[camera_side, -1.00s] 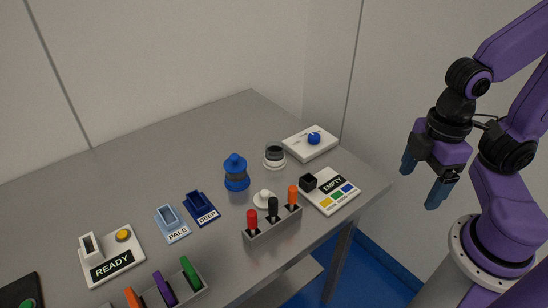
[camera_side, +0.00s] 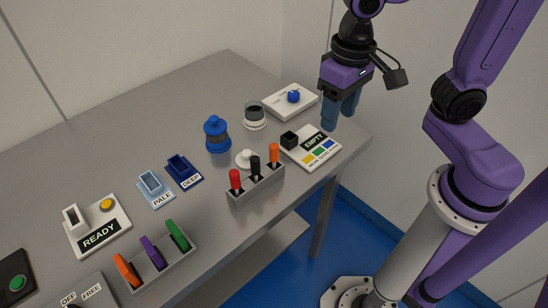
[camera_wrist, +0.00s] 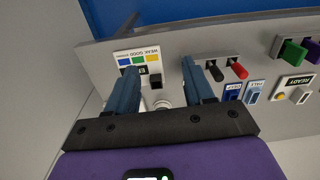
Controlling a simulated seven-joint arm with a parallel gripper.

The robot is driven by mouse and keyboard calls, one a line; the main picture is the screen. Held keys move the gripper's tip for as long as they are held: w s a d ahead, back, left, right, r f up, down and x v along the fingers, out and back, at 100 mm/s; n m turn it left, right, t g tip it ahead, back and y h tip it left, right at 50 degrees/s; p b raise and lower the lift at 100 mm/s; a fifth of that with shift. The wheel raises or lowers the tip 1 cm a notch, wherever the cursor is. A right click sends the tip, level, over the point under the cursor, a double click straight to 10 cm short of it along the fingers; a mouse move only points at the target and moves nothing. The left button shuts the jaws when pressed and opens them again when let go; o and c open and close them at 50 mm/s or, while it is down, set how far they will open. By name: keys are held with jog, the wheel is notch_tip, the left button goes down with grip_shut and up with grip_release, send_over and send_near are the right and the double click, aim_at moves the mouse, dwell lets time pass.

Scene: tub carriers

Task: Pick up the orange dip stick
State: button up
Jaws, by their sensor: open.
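Two orange-handled pieces stand in the side view. One orange handle (camera_side: 274,154) is at the right end of a grey rack (camera_side: 240,195), with a black handle (camera_side: 256,165) and a red handle (camera_side: 235,180). The other orange handle (camera_side: 125,271) is in the front-left rack beside purple and green ones. I cannot tell from looks alone which is the dip stick. My gripper (camera_side: 338,118) is open and empty, fingers down, above the table's right end, right of the nearer orange handle. In the wrist view my gripper (camera_wrist: 160,68) shows black and red handles to its right; no orange handle is visible there.
A card with an EMPTY sign (camera_side: 318,157) and black socket (camera_side: 289,139) lies near my gripper. PALE and DEEP holders (camera_side: 184,169) and a READY panel (camera_side: 99,236) stand left.

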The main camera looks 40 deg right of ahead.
aim_at(274, 145)
jog(key=w+a+r+m, duration=0.2)
jog(key=w+a+m, duration=0.65)
jog(key=m, duration=0.65)
jog(key=f, duration=0.5)
jog(key=w+d+f, duration=0.1)
jog(key=f, duration=0.5)
jog(key=d+f, duration=0.1)
jog(key=f, duration=0.5)
jog(key=shift+w+f, duration=0.2)
jog(key=shift+w, duration=0.2)
grip_shut()
